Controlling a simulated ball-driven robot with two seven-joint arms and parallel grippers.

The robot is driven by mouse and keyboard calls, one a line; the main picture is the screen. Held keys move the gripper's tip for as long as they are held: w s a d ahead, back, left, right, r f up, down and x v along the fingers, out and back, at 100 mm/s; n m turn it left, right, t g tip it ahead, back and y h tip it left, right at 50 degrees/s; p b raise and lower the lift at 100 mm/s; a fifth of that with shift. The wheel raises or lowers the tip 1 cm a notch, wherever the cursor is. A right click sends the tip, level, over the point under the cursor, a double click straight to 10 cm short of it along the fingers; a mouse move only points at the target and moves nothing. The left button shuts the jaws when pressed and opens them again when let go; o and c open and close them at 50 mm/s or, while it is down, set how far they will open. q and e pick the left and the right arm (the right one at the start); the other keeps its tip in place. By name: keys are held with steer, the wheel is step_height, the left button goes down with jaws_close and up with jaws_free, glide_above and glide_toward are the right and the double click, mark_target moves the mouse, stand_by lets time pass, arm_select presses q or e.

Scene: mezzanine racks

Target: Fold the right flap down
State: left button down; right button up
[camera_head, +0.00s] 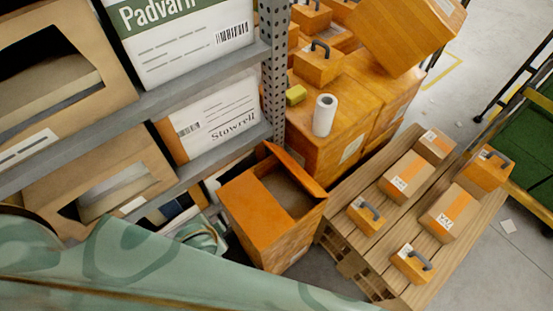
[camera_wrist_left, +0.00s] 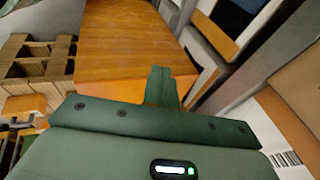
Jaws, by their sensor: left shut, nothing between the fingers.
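An orange-brown carton (camera_head: 255,235) stands on the floor in the middle of the head view. Its top is partly open, with a dark interior showing. One flap (camera_head: 298,168) stands up, tilted, along the far right edge. A flat orange panel (camera_head: 247,200) lies across the left part of the top. My left gripper (camera_head: 204,236) is low beside the carton's left side, partly behind my green arm. In the left wrist view its fingers (camera_wrist_left: 161,86) are shut and empty in front of an orange-brown surface (camera_wrist_left: 130,50), apparently the carton. My right gripper is not in view.
A grey rack (camera_head: 190,72) with boxes stands close on the left. A wooden pallet (camera_head: 345,205) with small cartons and orange handled cases is close on the right. Stacked orange boxes behind hold a white roll (camera_head: 324,115) and a yellow block (camera_head: 296,94).

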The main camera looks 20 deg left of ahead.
arm_select(q)
steer(key=w+r+t+p, duration=0.2)
steer(key=w+r, duration=0.2)
steer(key=r, duration=0.7)
step_height(320, 180, up, 3)
steer(key=t+h, duration=0.2)
steer(key=h, duration=0.6)
glide_above(289, 167)
steer(key=s+a, duration=0.3)
steer(key=s, duration=0.1)
steer(key=b+x, duration=0.2)
steer(key=x, duration=0.7)
steer(key=shift+w+d+f+b, duration=0.1)
steer(key=shift+w+d+b, duration=0.1)
steer(key=shift+b, duration=0.2)
steer(key=shift+s+a+f, duration=0.35)
steer(key=shift+s+f, duration=0.05)
steer(key=shift+s, duration=0.15)
steer(key=shift+s+a+f, duration=0.4)
steer(key=shift+s, duration=0.15)
steer(key=shift+s+a+f, duration=0.15)
steer(key=shift+s+f, duration=0.1)
